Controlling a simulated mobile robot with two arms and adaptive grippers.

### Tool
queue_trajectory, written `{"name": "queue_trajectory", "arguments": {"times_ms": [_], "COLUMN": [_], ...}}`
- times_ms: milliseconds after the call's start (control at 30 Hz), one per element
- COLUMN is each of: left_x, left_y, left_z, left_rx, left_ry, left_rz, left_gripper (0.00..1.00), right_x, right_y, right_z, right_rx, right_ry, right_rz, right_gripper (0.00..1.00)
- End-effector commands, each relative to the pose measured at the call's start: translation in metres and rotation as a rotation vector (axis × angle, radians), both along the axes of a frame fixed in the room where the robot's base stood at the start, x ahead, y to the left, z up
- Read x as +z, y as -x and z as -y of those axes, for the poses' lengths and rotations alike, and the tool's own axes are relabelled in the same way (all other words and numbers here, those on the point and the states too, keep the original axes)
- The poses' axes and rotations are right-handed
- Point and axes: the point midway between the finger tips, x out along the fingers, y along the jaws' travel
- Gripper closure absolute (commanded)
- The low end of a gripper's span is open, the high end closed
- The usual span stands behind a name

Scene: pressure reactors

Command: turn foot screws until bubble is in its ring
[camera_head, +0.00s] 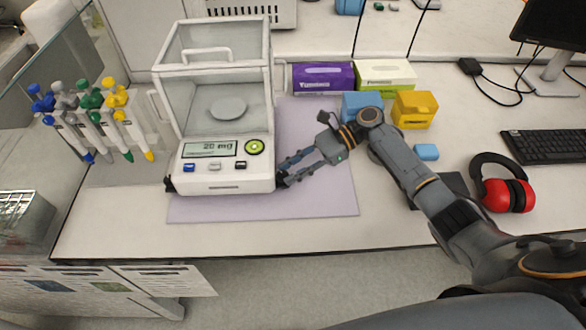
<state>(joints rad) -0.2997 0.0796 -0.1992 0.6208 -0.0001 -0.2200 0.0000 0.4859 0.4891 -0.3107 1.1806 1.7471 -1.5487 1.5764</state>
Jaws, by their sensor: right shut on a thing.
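A white analytical balance (226,178) with a glass draft shield stands on a lilac mat (320,208). Its display reads 20 mg. The round green bubble level (255,147) is at the right of the display; a pale spot shows near its middle, but it is too small to tell exactly how the bubble sits in the ring. A black left foot screw (169,185) shows at the front left corner. My right gripper (283,172) is at the front right corner, shut on the right foot screw (281,184), which its fingers partly hide. My left gripper is not in view.
Blue (361,104) and yellow (415,110) boxes stand behind my right arm, with purple (322,77) and green-white boxes farther back. Red earmuffs (507,194) and a keyboard (548,146) lie right. Pipettes (95,118) hang left. The mat's front is clear.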

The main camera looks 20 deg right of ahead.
Motion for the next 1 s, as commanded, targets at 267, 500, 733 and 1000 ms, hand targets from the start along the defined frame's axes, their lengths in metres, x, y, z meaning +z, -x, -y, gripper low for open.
{"name": "queue_trajectory", "arguments": {"times_ms": [267, 500, 733, 1000], "left_x": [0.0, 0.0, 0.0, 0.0], "left_y": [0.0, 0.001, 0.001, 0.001], "left_z": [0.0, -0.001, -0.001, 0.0], "left_rx": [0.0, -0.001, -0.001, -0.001], "left_ry": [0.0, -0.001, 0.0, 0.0], "left_rz": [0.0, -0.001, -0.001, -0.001], "left_gripper": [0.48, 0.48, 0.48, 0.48], "right_x": [-0.001, 0.0, 0.011, 0.033], "right_y": [0.001, 0.0, -0.002, -0.005], "right_z": [0.0, 0.001, 0.028, 0.081], "right_rx": [0.001, -0.001, -0.004, -0.004], "right_ry": [0.001, 0.001, 0.003, 0.003], "right_rz": [-0.001, 0.0, 0.001, -0.001], "right_gripper": [0.49, 0.49, 0.49, 0.49]}}
